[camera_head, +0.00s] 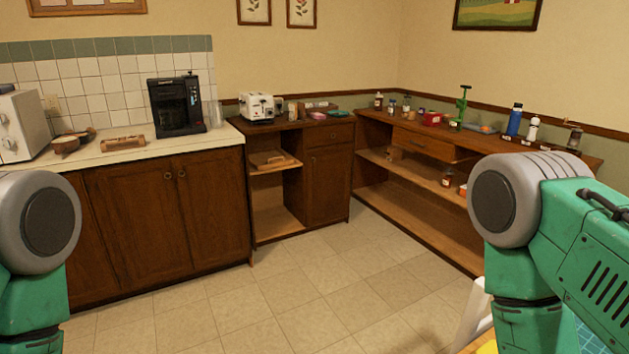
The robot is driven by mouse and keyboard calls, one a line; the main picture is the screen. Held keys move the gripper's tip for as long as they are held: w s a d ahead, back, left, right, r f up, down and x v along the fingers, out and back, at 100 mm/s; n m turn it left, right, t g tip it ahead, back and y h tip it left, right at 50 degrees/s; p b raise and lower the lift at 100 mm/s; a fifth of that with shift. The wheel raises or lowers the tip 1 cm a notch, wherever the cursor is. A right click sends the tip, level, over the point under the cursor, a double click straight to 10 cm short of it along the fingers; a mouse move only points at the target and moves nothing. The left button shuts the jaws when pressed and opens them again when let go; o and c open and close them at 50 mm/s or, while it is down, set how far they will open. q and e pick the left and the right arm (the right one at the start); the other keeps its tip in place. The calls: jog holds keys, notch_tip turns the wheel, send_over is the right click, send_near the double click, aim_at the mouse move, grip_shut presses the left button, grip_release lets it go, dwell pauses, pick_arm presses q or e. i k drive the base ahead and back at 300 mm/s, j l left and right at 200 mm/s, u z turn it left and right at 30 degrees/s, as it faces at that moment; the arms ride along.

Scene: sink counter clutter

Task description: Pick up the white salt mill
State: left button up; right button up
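A small white upright item with a darker top (533,128) stands on the dark wooden shelf unit (590,156) at the right. It is the closest match for the white salt mill, but it is too small to tell a mill from a bottle. A blue bottle (514,120) stands just left of it. A dark, grinder-like item with a side handle (573,137) stands to its right. Neither of my grippers is in view. Only green and grey parts of my arms show at the lower left and right, well in front of the furniture.
Several small jars, a red item (431,118) and a green press-like stand (461,106) share the shelf top. A toaster (257,107) and a coffee maker (177,106) stand farther left. The tiled floor (300,290) ahead is open. A white edge (470,316) shows at the bottom right.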

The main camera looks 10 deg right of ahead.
aim_at(533, 128)
jog(key=i+j+u, duration=0.3)
jog(key=i, duration=0.35)
jog(key=i+u, duration=0.3)
jog(key=i, duration=0.35)
jog(key=i+l+z, duration=0.2)
jog(key=i+z, duration=0.3)
jog(key=i+l+z, duration=0.1)
jog(key=i+z, duration=0.2)
jog(key=z, duration=0.15)
jog(key=i+j+z, duration=0.1)
jog(key=i+z, duration=0.4)
jog(key=i+j+z, duration=0.2)
jog(key=z, duration=0.3)
jog(key=i+l+z, duration=0.2)
jog(key=i+z, duration=0.2)
jog(key=i, duration=0.3)
jog(key=i+z, duration=0.4)
jog(key=i, duration=0.25)
jog(key=i+j+z, duration=0.25)
jog(key=i+z, duration=0.15)
jog(key=i, duration=0.3)
